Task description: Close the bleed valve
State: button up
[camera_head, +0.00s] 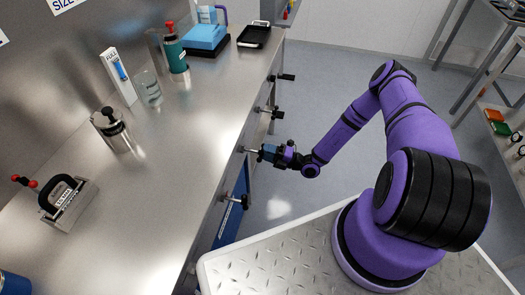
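A row of valve-like fittings sticks out from the bench front, each a short metal stem with a black handle. Two stand farther back, an upper one (285,77) and a middle one (272,113), and one is nearer (236,200). Between them, my gripper (262,152) is at the end of another stem (248,150), and it hides that fitting's handle. I cannot tell whether its fingers are open or closed on the handle. No readable label shows which fitting is the bleed valve.
The steel bench (180,160) carries a steel vessel with a black top (112,132), a glass beaker (149,88), a green bottle (175,55), a blue device (206,38), a black tray (254,36) and a black-handled metal block (66,203). Open floor (310,80) lies right of the bench.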

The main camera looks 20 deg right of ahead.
jog(key=v, duration=0.8)
jog(key=shift+s+d, duration=0.15)
jog(key=shift+d, duration=0.05)
jog(key=shift+f, duration=0.1)
notch_tip(320, 180, up, 38)
jog(key=a+n+g+h, duration=0.1)
jog(key=n+g+h, duration=0.6)
jog(key=n+g, duration=1.35)
jog(key=s+a+r+n+t+h, duration=0.2)
jog(key=s+r+n+t+h, duration=0.7)
jog(key=s+r+n, duration=1.3)
jog(key=shift+s+r+t, duration=0.8)
jog(key=shift+t, duration=1.65)
